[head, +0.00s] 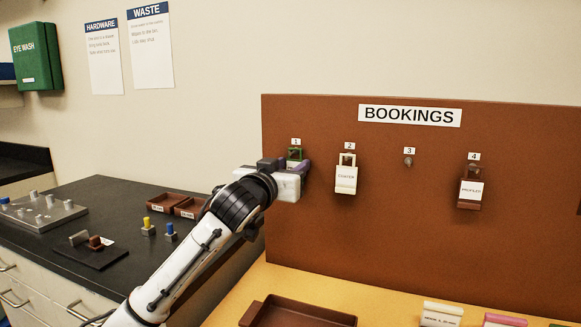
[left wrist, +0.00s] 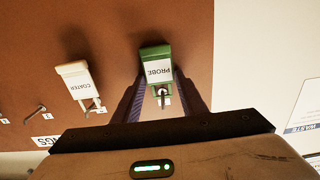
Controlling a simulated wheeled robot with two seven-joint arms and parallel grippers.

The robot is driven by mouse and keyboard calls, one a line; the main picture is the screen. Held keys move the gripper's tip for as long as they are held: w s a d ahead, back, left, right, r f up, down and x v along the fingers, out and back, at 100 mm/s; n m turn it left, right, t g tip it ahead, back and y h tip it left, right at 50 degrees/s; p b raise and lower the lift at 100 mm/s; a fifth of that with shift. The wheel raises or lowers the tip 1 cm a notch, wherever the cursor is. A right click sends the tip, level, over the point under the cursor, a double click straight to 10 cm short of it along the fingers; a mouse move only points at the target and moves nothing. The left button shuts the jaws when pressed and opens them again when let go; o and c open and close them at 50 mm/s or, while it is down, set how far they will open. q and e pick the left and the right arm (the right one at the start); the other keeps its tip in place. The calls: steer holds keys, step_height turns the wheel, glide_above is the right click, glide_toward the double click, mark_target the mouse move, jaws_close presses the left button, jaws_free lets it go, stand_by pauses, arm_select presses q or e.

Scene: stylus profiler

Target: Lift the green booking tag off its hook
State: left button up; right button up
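The green booking tag (left wrist: 156,66), marked PROBE, hangs on its hook (left wrist: 163,91) under number 1. It appears upside down in the left wrist view. In the head view only its green top (head: 295,153) shows, as my gripper covers the rest. My left gripper (head: 292,168) is at the board, with its fingers on both sides of the tag. In the left wrist view the fingers (left wrist: 161,88) stand apart; whether they touch the tag is hard to tell. My right gripper is not in view.
On the brown bookings board (head: 400,240), a cream COATER tag (head: 346,178) hangs close right of my gripper. Hook 3 (head: 408,161) is bare, and a brown PROFILER tag (head: 471,190) hangs on 4. A brown tray (head: 300,315) lies below.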

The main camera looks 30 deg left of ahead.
arm_select(q)
jaws_close()
steer(key=shift+s+r, duration=0.15)
steer(key=shift+s+d+r+p, duration=0.1)
steer(key=shift+s+r+p, duration=0.3)
steer(key=shift+s+p, duration=0.2)
stand_by(0.4)
steer(key=v, duration=0.8)
stand_by(0.7)
